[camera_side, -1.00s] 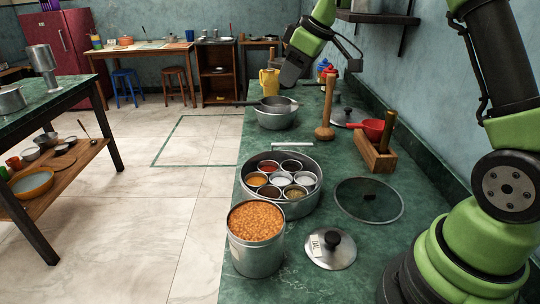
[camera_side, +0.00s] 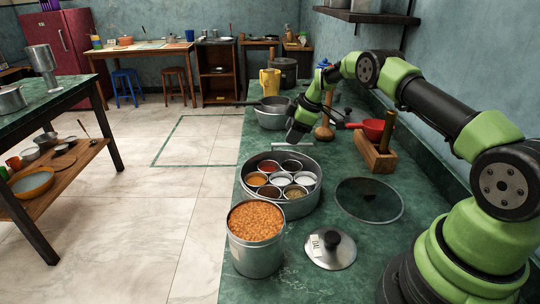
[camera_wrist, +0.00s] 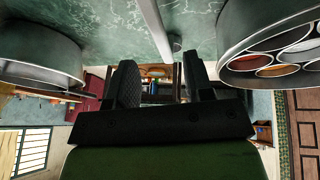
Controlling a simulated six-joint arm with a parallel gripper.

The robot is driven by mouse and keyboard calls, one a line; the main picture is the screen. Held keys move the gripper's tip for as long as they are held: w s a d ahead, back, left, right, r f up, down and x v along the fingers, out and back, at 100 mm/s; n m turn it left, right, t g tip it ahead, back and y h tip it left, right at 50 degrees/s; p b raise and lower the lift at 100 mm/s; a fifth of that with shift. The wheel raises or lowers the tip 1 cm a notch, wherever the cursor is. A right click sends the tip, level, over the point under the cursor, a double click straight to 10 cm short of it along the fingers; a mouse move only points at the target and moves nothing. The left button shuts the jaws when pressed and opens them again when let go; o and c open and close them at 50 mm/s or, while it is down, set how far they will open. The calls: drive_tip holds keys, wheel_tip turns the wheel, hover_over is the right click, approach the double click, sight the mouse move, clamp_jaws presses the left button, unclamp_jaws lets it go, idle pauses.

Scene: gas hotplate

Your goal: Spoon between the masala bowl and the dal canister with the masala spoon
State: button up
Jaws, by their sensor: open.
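The masala box (camera_side: 315,205) is a round steel tin holding several small bowls of spices; part of it shows in the wrist view (camera_wrist: 232,22). The dal canister (camera_side: 258,258) stands in front of it, open and full of orange lentils. A thin pale bar, seemingly the masala spoon (camera_side: 280,144), lies on the green counter behind the box. In the wrist view its handle (camera_wrist: 153,28) runs down from the top edge towards the gap between the fingers. My gripper (camera_side: 293,138) is low beside it, open and empty, and partly covers it in the side view.
The dal lid (camera_side: 330,250) lies right of the canister, and a glass lid (camera_side: 369,200) behind that. A steel pot (camera_side: 270,117) stands behind my gripper. A wooden holder (camera_side: 376,155), a red pan (camera_side: 376,129) and a wooden masher (camera_side: 325,132) stand to the right.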

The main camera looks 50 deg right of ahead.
sight(287, 146)
drive_tip(key=x, duration=0.3)
drive_tip(key=shift+s+f, duration=0.2)
drive_tip(key=shift+s, duration=0.1)
drive_tip(key=shift+w+f, duration=0.2)
drive_tip(key=shift+w+a+f, duration=0.15)
drive_tip(key=shift+w+f, duration=0.05)
drive_tip(key=shift+f, duration=0.35)
drive_tip(key=shift+f, duration=0.25)
clamp_jaws()
